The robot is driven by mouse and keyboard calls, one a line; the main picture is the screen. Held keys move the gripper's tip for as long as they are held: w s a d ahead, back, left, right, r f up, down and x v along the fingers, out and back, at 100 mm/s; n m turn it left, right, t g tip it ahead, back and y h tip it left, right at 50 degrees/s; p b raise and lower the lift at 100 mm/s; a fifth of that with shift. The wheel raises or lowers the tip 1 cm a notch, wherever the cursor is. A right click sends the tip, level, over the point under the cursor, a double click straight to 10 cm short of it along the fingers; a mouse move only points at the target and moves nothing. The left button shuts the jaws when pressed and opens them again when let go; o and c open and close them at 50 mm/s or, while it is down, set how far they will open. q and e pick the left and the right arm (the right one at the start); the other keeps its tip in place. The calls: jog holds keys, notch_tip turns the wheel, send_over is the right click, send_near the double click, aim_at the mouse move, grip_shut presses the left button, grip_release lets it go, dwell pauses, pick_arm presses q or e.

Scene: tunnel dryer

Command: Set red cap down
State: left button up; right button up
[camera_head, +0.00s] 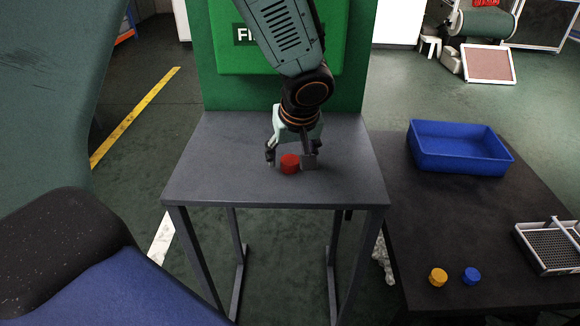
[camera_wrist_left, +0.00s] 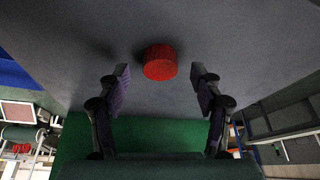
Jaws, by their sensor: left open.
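The red cap (camera_head: 290,164) sits on the small grey table (camera_head: 275,190) in front of a green panel. My left gripper (camera_head: 291,163) is over the table with its two fingers apart, one on each side of the cap. In the left wrist view the red cap (camera_wrist_left: 160,62) lies on the grey surface just beyond the open fingertips (camera_wrist_left: 160,80), with gaps on both sides. No finger appears to touch it. My right gripper does not show.
A dark table (camera_head: 420,240) stands to the right. It holds a blue bin (camera_head: 460,160), a yellow cap (camera_head: 438,277), a blue cap (camera_head: 471,276) and a wire rack (camera_head: 550,248). The grey tabletop around the cap is clear. The green panel (camera_head: 345,85) rises behind it.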

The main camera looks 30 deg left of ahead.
pick_arm(q)
jog(key=shift+x, duration=0.85)
jog(key=shift+r, duration=0.15)
jog(key=shift+d, duration=0.1)
jog(key=shift+c, duration=0.2)
jog(key=c, duration=0.9)
jog(key=shift+r, duration=0.1)
jog(key=shift+c, duration=0.2)
